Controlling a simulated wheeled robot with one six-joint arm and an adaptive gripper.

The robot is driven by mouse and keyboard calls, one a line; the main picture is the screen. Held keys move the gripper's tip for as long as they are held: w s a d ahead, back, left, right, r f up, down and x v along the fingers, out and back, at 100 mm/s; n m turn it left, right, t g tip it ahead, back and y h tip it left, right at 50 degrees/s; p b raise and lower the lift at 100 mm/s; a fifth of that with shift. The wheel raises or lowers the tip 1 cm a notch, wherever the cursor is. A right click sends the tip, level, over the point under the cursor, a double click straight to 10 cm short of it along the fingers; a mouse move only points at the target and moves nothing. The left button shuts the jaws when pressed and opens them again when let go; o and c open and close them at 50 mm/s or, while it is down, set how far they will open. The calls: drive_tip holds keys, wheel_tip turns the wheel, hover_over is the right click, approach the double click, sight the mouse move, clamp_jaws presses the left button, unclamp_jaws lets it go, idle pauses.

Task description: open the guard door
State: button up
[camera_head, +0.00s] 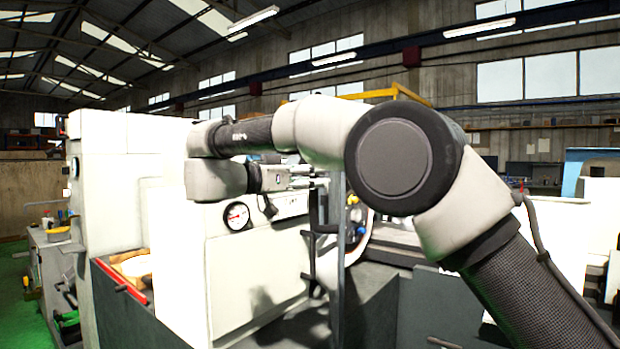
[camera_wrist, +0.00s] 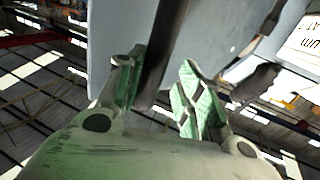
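What looks like the guard door (camera_head: 341,262) is a narrow dark upright frame with a dark handle bar, at the front of the white grinder (camera_head: 257,270). My gripper (camera_head: 312,180) is at the top of this frame, reaching in from the left. In the wrist view my gripper (camera_wrist: 160,88) has its two green-padded fingers apart. A dark bar (camera_wrist: 161,45) runs between them, close to the left finger, with a gap to the right finger. A grey-blue panel (camera_wrist: 210,35) lies behind the fingers. Whether the bar touches a finger I cannot tell.
A round gauge (camera_head: 237,216) sits on the grinder's front, below my gripper. A red-edged tray (camera_head: 124,281) is at the left of the machine. My arm crosses the right half of the view and hides part of the machine.

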drive_tip(key=shift+s+r, duration=0.2)
drive_tip(key=shift+r, duration=0.05)
drive_tip(key=v, duration=0.7)
drive_tip(key=shift+a+f, duration=0.25)
